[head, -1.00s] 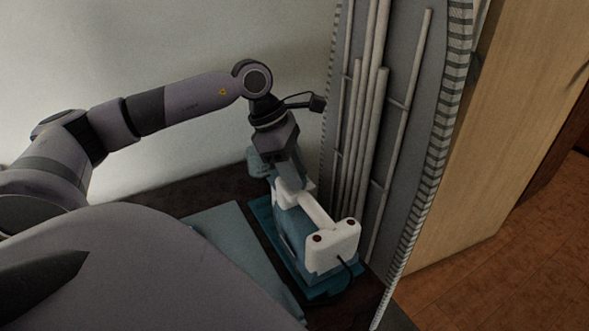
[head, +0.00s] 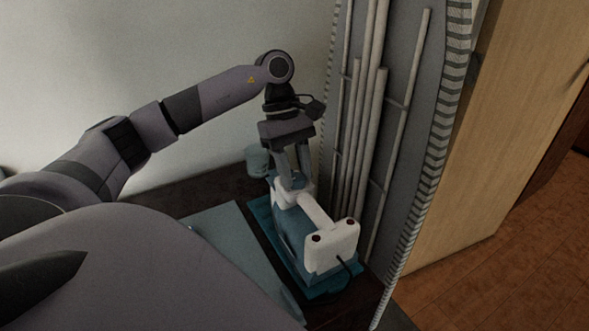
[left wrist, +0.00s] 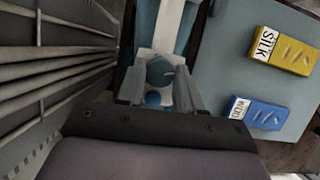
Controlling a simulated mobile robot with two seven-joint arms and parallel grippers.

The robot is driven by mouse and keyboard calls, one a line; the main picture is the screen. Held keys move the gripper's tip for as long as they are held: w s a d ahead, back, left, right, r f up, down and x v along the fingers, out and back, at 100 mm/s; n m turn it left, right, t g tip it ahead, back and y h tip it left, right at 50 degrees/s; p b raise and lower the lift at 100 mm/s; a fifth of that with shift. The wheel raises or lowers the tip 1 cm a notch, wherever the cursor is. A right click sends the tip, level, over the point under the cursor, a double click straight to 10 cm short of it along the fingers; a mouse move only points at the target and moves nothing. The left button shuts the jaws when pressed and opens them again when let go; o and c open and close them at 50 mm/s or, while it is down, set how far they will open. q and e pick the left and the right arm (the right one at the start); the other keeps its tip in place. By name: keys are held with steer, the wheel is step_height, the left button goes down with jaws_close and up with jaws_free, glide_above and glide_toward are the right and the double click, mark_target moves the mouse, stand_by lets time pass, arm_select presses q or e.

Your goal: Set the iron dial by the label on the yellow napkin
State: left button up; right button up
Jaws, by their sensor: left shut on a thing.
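The iron (head: 332,247), white and blue with a white handle, rests on a teal mat (head: 262,217). My left gripper (head: 290,183) points down at the iron's far end. In the left wrist view its fingers (left wrist: 159,88) are on either side of the round blue dial (left wrist: 160,71) and shut on it. A light line shows on the dial; no setting marks are readable. The yellow napkin (left wrist: 301,60) bears a white label reading SILK (left wrist: 265,43). A blue napkin (left wrist: 268,116) has a label (left wrist: 239,109) that seems to read WOOL. My right gripper is not in view.
A blue-grey board or cloth (head: 232,245) lies left of the iron. A pale blue cup (head: 257,161) stands behind it, near the wall. A folded ironing board (head: 408,135) with metal tubes stands upright close on the right. A wooden panel (head: 520,120) is beyond.

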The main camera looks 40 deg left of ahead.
arm_select(q)
steer(key=shift+w+m+g, duration=0.1)
steer(key=shift+m+g, duration=0.3)
steer(key=shift+m, duration=0.8)
steer(key=shift+m+g+y+b, duration=0.3)
steer(key=shift+m+y+b, duration=0.15)
steer(key=shift+m, duration=0.65)
steer(key=shift+r, duration=0.1)
steer(key=o, duration=1)
steer(key=shift+o, duration=0.2)
